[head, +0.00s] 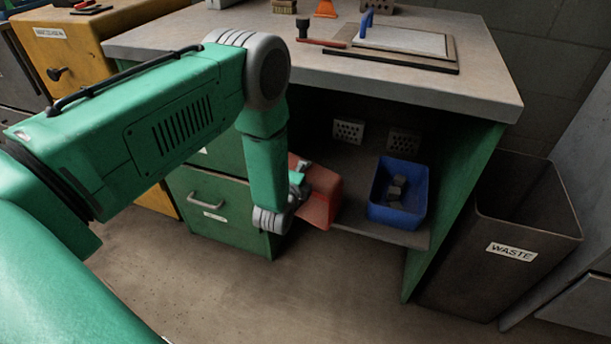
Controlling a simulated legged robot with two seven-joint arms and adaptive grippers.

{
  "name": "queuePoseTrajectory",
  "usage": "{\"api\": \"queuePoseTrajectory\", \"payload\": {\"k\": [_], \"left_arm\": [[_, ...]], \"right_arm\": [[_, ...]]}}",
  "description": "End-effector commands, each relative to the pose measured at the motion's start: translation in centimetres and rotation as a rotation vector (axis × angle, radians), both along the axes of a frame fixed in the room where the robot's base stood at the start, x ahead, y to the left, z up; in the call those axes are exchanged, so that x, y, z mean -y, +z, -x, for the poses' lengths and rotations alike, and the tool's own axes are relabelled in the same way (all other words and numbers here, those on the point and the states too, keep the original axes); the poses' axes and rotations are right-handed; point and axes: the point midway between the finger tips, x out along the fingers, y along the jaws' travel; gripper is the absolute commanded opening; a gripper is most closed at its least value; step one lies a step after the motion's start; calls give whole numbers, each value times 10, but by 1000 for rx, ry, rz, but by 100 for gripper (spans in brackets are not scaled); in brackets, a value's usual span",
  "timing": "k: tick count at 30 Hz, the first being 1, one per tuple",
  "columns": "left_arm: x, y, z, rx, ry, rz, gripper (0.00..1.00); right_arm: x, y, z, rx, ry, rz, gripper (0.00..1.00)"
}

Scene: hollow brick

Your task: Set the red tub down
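The red tub (322,198) is at the left front of the open shelf under the workbench, tilted and partly hidden behind my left forearm and wrist. My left gripper (301,178) is at the tub's near left side and appears closed on its wall; the fingertips are mostly hidden. The tub overlaps the shelf's front edge in the picture, and I cannot tell whether its bottom touches the shelf. My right gripper is not in view.
A blue bin (381,213) with grey pieces stands on the shelf (345,222), right of the tub. Green drawers (222,218) adjoin the left side. A waste bin (540,215) stands at right. The benchtop (300,60) overhangs the shelf.

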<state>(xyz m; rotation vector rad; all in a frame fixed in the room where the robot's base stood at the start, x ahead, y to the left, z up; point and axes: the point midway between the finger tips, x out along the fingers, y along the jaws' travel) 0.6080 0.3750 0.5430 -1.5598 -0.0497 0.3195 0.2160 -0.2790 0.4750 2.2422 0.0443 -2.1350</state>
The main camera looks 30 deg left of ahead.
Motion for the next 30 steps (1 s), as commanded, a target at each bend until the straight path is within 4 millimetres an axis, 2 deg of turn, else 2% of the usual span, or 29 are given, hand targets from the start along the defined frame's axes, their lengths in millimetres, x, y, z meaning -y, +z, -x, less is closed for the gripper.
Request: {"api": "queuePoseTrajectory", "payload": {"k": [3,11,13,14,23,26,30], "left_arm": [[1,-14,-1,7,-1,-2,0],[0,-17,-1,5,-1,0,0],[0,-19,0,1,-1,2,25],[0,-19,0,1,-1,1,26],[0,-18,1,1,-1,1,26],[2,-16,7,-1,-2,0,26],[8,-11,30,-3,-2,1,26]], "right_arm": [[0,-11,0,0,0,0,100],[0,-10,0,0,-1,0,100],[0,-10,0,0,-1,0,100],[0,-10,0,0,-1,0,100],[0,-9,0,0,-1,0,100],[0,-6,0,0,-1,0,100],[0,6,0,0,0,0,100]]}}
